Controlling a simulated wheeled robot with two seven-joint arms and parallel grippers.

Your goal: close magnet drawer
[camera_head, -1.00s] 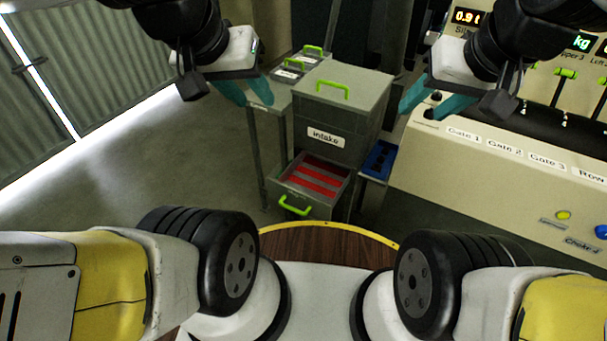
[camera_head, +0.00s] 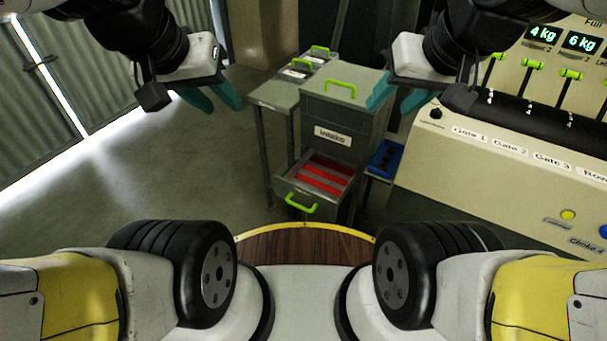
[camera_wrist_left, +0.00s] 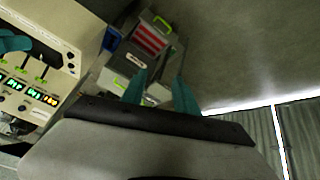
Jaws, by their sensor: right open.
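The magnet drawer (camera_head: 317,184) is pulled out at the bottom of a grey cabinet (camera_head: 338,112). It has red bars inside and a green handle (camera_head: 301,206) on its front. It also shows in the left wrist view (camera_wrist_left: 152,40). My left gripper (camera_head: 218,97) is open and empty, in the air to the left of the cabinet. My right gripper (camera_head: 391,100) is open and empty, in front of the cabinet's upper right side. Neither gripper appears to touch the drawer. In the left wrist view, the left gripper's two teal fingers (camera_wrist_left: 158,92) are apart.
A side table (camera_head: 272,93) with green-handled boxes stands left of the cabinet. A blue tray (camera_head: 385,158) sits on the right. A control console (camera_head: 500,150) with levers fills the right side. The floor (camera_head: 190,170) to the left is clear.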

